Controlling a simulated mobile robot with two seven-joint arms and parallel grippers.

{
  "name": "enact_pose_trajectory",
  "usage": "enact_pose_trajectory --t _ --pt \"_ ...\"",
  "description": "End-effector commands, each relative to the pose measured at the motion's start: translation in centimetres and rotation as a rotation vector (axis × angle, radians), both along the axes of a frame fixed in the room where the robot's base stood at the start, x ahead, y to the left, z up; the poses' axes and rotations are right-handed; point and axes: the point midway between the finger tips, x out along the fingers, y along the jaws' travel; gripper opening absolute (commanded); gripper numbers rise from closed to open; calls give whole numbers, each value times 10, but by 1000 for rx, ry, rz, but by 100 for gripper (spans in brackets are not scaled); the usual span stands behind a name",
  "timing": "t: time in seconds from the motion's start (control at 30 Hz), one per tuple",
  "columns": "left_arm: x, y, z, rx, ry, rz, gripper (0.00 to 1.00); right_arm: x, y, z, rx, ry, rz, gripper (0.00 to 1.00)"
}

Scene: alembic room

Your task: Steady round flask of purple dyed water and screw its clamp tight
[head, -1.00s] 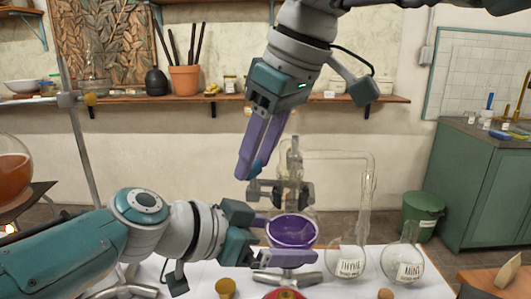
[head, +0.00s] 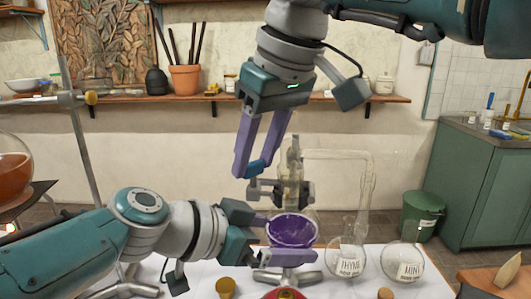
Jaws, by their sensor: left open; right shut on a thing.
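The round flask of purple dyed water (head: 292,231) hangs upright under a dark clamp (head: 297,189) that grips its neck. My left gripper (head: 276,239) is open, its lavender fingers on the near and far sides of the flask's bowl. I cannot tell whether they touch the glass. My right gripper (head: 254,170) comes down from above and is shut on the blue clamp screw (head: 256,168) at the clamp's left end. The fingers partly cover the screw and the bowl's lower edge.
A bent glass tube (head: 368,180) rises behind the flask. Flasks labelled thyme (head: 348,263) and mint (head: 405,262) stand to the right on the white table. A brass cup (head: 225,288) and a cork (head: 385,293) are in front. A metal stand rod (head: 82,150) rises at left.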

Motion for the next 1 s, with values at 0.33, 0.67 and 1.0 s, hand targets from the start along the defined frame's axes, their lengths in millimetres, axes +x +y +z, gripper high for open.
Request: enact_pose_trajectory --t 0.33,0.67,1.0 --pt "1 -3 3 -7 -6 -5 100 0 2 0 6 0 3 65" --pt "1 -3 4 -7 -6 -4 100 0 1 0 3 -1 2 75" --pt "1 -3 4 -7 -6 -4 100 -9 -8 31 5 -5 2 75"
